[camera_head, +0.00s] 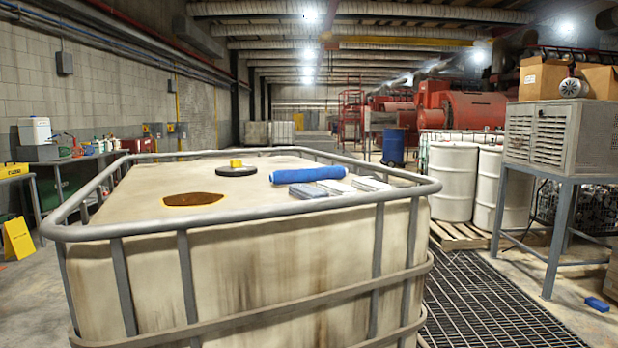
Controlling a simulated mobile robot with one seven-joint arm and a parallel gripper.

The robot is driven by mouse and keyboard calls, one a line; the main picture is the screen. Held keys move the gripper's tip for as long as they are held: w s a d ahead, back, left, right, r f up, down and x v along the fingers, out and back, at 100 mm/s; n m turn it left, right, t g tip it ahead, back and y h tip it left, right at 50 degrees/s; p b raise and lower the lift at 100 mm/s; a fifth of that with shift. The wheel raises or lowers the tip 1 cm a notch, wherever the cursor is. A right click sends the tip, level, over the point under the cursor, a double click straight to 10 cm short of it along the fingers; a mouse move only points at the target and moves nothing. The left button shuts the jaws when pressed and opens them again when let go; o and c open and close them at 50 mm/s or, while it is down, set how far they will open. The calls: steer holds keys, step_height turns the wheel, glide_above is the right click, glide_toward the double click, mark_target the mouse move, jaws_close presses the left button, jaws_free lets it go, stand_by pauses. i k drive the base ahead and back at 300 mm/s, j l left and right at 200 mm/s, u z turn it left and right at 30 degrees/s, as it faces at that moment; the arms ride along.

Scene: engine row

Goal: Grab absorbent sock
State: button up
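The absorbent sock looks to be the blue roll (309,174) on top of a large off-white caged tank (150,200). It lies on its side, right of the middle of the tank top, behind folded grey-white cloths or pads (340,188). Its length runs roughly left to right, and nothing covers it from this side. My gripper is not in view.
A grey tube rail (290,211) rings the tank top. White drums (453,182) and a metal stand (552,230) are at right.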

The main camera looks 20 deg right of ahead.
mark_target(314, 173)
steer(key=i+l+u, duration=0.1)
steer(key=l, duration=0.5)
steer(key=i+l+u, duration=0.1)
steer(key=l, duration=0.55)
steer(key=i+l+u, duration=0.15)
steer(key=l, duration=0.5)
